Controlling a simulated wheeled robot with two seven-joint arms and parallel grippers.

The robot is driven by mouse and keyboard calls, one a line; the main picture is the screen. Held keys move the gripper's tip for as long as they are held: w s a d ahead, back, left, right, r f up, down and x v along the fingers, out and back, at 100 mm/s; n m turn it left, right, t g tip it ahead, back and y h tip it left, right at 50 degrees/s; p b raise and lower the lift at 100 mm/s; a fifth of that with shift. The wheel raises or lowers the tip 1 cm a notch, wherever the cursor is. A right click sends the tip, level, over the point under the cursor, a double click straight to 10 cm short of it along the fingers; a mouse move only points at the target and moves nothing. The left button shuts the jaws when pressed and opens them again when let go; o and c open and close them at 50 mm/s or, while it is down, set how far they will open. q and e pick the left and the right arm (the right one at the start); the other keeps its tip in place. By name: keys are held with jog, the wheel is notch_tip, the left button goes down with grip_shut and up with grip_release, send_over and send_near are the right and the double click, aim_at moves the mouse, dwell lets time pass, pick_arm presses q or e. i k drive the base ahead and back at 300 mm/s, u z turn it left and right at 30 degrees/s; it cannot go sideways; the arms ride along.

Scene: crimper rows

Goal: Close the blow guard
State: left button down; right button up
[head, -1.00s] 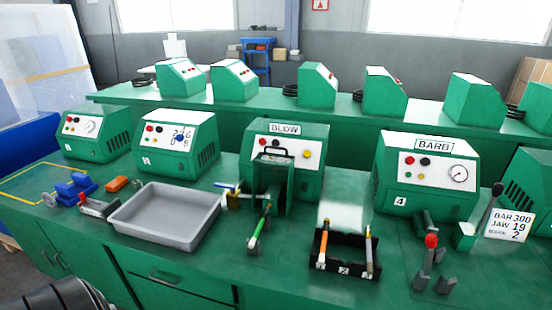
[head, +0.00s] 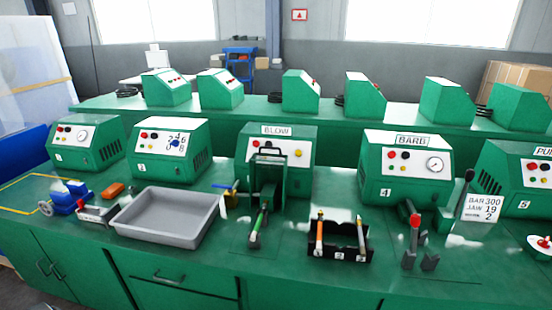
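The blow machine (head: 300,178) is a green box labelled BLOW in the middle of the bench, with red, black and yellow buttons. The blow guard (head: 266,186) stands upright at its front, a dark green framed panel with a black handle (head: 267,151) near its top. Whether it is open or shut is hard to tell from here. Neither of my grippers is in view.
A grey tray (head: 122,224) lies left of the guard. A black rack (head: 349,250) with several coloured tools stands to the right. Beyond it are the BARB machine (head: 405,185), a red-knobbed lever (head: 415,222) and a number card (head: 482,208). Bare bench shows along the front.

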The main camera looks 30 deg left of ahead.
aim_at(269, 178)
jog(key=k, duration=0.95)
jog(key=z, duration=0.75)
jog(key=i, duration=1.6)
jog(key=u, duration=0.75)
jog(key=i, duration=0.5)
jog(key=u, duration=0.4)
